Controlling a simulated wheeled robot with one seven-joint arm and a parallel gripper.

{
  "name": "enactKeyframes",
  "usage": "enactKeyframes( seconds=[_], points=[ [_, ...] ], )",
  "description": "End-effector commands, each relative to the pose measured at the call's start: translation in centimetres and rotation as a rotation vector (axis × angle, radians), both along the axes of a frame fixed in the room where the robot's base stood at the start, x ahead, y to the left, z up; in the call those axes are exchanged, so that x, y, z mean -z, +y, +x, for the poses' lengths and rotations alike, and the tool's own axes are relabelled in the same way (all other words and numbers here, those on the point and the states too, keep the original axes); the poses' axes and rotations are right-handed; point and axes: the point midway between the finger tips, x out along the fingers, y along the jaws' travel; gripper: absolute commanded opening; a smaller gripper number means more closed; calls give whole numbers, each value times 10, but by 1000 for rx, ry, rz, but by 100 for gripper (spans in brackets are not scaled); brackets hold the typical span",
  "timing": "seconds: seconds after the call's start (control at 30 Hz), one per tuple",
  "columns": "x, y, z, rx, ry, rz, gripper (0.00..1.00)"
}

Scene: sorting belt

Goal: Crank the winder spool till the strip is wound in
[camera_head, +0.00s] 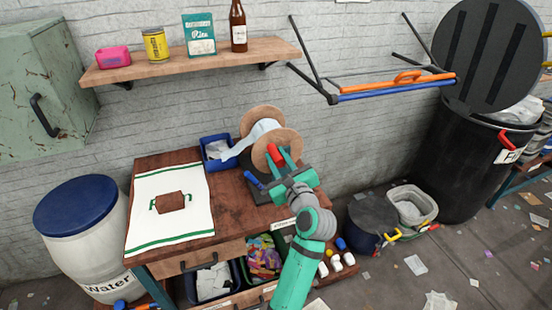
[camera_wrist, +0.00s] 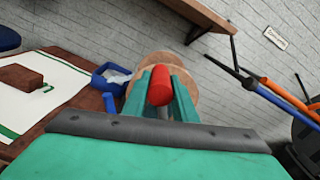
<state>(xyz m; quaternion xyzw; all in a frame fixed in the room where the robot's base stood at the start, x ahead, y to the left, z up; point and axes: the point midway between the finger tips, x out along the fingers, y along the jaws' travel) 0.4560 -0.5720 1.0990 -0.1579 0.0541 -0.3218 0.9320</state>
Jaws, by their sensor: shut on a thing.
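The winder spool (camera_head: 263,114) has round wooden end discs and stands on a dark base at the right part of the brown table. A pale strip (camera_head: 236,147) runs from the spool down to the left, toward a blue bin (camera_head: 211,152). A red crank handle (camera_head: 274,153) sits at the near disc, and it also shows in the wrist view (camera_wrist: 160,86). My gripper (camera_head: 285,163) is shut on this red handle, with a teal finger on each side of it. Behind the handle, the wrist view shows the spool disc (camera_wrist: 183,75). The crank arm is mostly hidden.
A white cloth with green stripes (camera_head: 154,232) and a brown block (camera_head: 171,202) lie on the table's left. A wooden shelf (camera_head: 180,66) hangs above. Orange and blue bars (camera_head: 395,83) jut from the wall at right. A water barrel (camera_head: 85,250) stands left.

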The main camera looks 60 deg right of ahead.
Motion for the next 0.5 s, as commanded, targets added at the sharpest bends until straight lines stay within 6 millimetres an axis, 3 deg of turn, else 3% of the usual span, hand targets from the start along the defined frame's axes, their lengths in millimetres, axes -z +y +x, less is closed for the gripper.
enactKeyframes(
  seconds=[0.07, 0.1, 0.17, 0.5],
  points=[
    [2, -3, -5, 10, 4, 2, 0],
    [2, -3, -5, 10, 4, 2, 27],
    [2, -3, -5, 9, 4, 2, 42],
    [1, 0, -2, 3, 2, 1, 43]
  ],
)
